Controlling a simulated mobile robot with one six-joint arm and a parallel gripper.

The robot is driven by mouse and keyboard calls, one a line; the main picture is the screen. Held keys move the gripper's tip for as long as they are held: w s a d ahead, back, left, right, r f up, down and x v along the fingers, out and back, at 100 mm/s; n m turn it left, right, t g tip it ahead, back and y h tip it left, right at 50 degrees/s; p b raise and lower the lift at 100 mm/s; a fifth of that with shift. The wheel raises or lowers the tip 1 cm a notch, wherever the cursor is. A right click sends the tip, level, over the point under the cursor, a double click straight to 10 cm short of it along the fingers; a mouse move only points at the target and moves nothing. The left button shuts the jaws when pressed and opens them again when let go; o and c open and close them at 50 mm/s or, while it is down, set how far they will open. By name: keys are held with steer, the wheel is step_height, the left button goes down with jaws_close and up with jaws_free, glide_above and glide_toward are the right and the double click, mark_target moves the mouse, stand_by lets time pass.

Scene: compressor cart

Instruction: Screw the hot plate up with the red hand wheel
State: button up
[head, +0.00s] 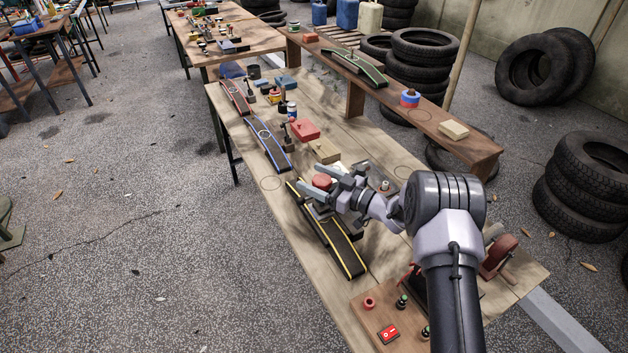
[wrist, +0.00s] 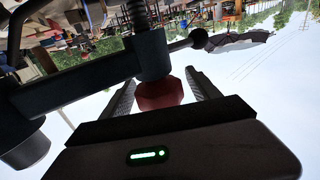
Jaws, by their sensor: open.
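The red hand wheel (head: 322,181) is in the middle of the bench in the head view. In the wrist view, the red wheel (wrist: 160,93) shows between my two fingers, against a dark round collar (wrist: 152,60) with a threaded rod (wrist: 138,14) beyond it. My gripper (head: 314,178) is open, one finger on each side of the wheel; it also shows in the wrist view (wrist: 163,92). Gaps show beside the wheel in the wrist view, so I see no clear grip. I cannot make out the hot plate for sure; my gripper and arm cover part of that spot.
A yellow-edged black ramp (head: 333,236) lies just in front of the wheel, and a blue-edged one (head: 266,142) lies farther back. A red box (head: 304,130) stands behind. A board with a red switch (head: 389,334) is at the near end. A raised shelf (head: 440,115) runs along the right.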

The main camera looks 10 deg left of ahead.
steer(key=shift+w+a, duration=0.1)
steer(key=shift+a, duration=0.1)
steer(key=c, duration=1.4)
steer(key=n+g+b, duration=0.1)
steer(key=b, duration=0.1)
steer(key=n+g+y+b, duration=0.1)
steer(key=g+b, duration=0.1)
steer(key=shift+f, duration=0.35)
steer(key=n+g+b, duration=0.1)
steer(key=s+n+g+b, duration=0.1)
steer(key=g, duration=0.1)
steer(key=shift+a+r+y, duration=0.1)
steer(key=shift+r+y, duration=0.05)
steer(key=shift+y, duration=0.25)
steer(key=shift+s+r+n+g, duration=0.1)
steer(key=shift+r+n+g, duration=0.15)
steer(key=shift+n+g, duration=0.25)
steer(key=o, duration=1.4)
